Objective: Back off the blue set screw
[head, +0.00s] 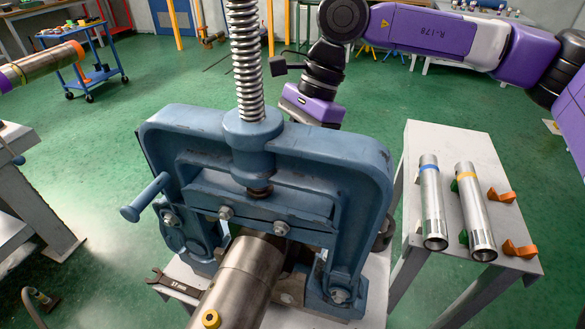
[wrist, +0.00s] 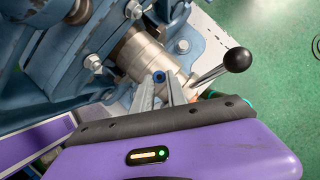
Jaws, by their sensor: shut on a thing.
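The blue set screw (wrist: 158,76) shows in the wrist view as a small blue ring with a dark centre, on a steel collar at the pipe (wrist: 146,60). My gripper (wrist: 159,84) has its two grey fingers at either side of the screw, shut on it. In the head view the big blue vise (head: 270,170) stands upright in the middle with the steel pipe (head: 245,275) passing under its jaw. My wrist is behind the vise there, so the fingers and the blue screw are hidden in that view.
A black-knobbed lever (wrist: 237,60) sticks out close to the right of my fingers. A yellow-ringed screw (head: 211,319) sits on the pipe's near end. A wrench (head: 174,286) lies left of it. A side table (head: 451,142) at right holds two steel tubes.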

